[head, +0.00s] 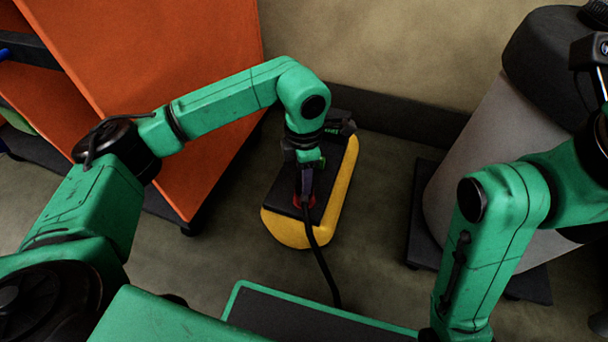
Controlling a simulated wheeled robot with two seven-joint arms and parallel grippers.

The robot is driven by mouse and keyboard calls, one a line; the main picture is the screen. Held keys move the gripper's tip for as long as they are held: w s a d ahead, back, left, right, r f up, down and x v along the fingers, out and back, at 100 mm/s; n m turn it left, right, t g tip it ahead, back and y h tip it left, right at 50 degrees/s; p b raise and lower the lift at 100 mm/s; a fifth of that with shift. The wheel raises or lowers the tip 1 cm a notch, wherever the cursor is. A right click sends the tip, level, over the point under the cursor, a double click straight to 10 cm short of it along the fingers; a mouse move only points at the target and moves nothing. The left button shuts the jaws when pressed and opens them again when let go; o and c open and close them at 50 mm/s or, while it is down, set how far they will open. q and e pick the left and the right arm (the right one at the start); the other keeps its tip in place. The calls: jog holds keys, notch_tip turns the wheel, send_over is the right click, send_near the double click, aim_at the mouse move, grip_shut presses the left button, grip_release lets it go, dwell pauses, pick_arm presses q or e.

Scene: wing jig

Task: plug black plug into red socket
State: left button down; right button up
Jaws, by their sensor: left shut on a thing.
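The red socket (311,203) shows as a small red rim on the dark top of a yellow and black box on the floor. My left gripper (305,180) reaches down over this box and is shut on the black plug (306,190). The plug is right at the red socket, with its lower end hidden, so I cannot tell how deep it sits. A black cable (320,262) runs from the plug over the box's front edge toward me. My right gripper is outside the picture; only its arm shows at the right.
The yellow and black box (285,232) stands on bare floor near the wall. An orange cabinet (165,60) stands at the left. A large grey drum with a black lid (480,150) stands on a dark base at the right. Floor is free around the box.

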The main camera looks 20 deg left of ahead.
pick_arm(q)
jog(key=shift+c, duration=1.9)
grip_release()
